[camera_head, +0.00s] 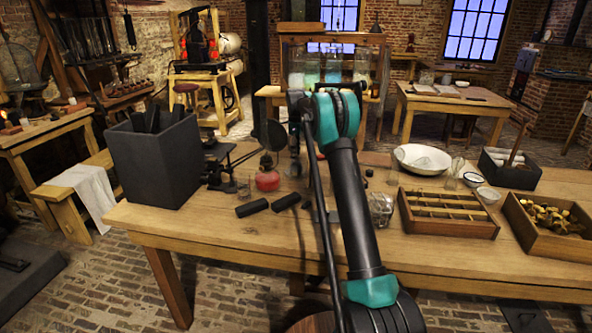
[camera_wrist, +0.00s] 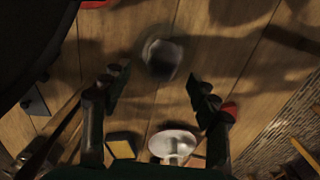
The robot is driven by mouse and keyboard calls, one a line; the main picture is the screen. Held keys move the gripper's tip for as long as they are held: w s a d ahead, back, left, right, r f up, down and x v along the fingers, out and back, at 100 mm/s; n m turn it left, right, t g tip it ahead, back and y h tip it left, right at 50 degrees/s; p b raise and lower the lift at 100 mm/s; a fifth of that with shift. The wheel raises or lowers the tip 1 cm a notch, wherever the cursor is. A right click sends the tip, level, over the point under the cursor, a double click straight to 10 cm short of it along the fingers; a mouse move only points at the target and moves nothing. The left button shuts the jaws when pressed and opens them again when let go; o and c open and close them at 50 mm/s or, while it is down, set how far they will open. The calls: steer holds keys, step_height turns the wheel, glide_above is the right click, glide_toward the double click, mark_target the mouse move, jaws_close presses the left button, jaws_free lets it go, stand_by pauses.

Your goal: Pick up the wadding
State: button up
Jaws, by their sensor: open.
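I cannot identify the wadding for certain. In the wrist view, a small rounded grey-white item (camera_wrist: 162,58) with a dark, blurred rim lies on the wooden table top, just beyond the gap between my fingers. It may be the wadding or a glass vessel. My gripper (camera_wrist: 152,86) is open, with nothing seen between its fingertips. In the head view, a pale, glassy, crumpled-looking item (camera_head: 380,208) stands right of my arm, partly hidden by it. My arm hides the gripper in that view.
The wooden table (camera_head: 215,225) holds a dark grey box (camera_head: 155,165), black cylinders (camera_head: 252,208), a red vessel (camera_head: 267,178), a white bowl (camera_head: 422,160), a divided wooden tray (camera_head: 447,228) and a wooden box of brass parts (camera_head: 548,235). The front left of the table is clear.

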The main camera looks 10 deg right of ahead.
mark_target(296, 165)
steer(key=shift+w+d+f, duration=0.1)
steer(key=shift+w+f, duration=0.05)
steer(key=shift+f, duration=1.45)
steer(key=shift+w+f, duration=0.1)
steer(key=shift+f, duration=1.5)
steer(key=shift+c, duration=0.6)
steer(key=c, duration=0.9)
step_height(296, 165, up, 20)
steer(key=shift+r, duration=0.1)
